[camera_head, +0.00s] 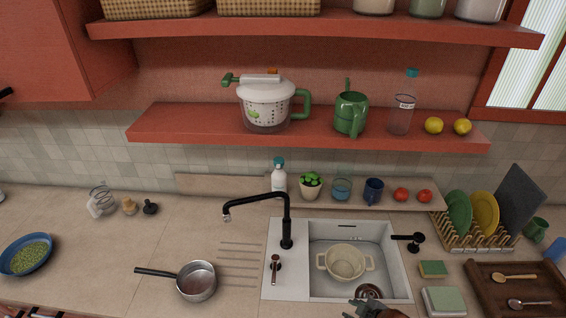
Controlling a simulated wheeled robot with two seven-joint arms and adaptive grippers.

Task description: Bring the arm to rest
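My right gripper (372,308) shows only in part at the bottom edge of the head view, as a dark shape by the front rim of the sink. Most of it is cut off by the frame, so I cannot tell whether it is open or shut. No object is visible in it. My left gripper is not in view.
The white sink (400,262) holds a cream colander (345,262). A black faucet (287,225) stands at its left. A saucepan (196,281), a sponge (433,268) and a wooden tray (477,281) are on the counter. A red shelf (190,124) hangs above.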

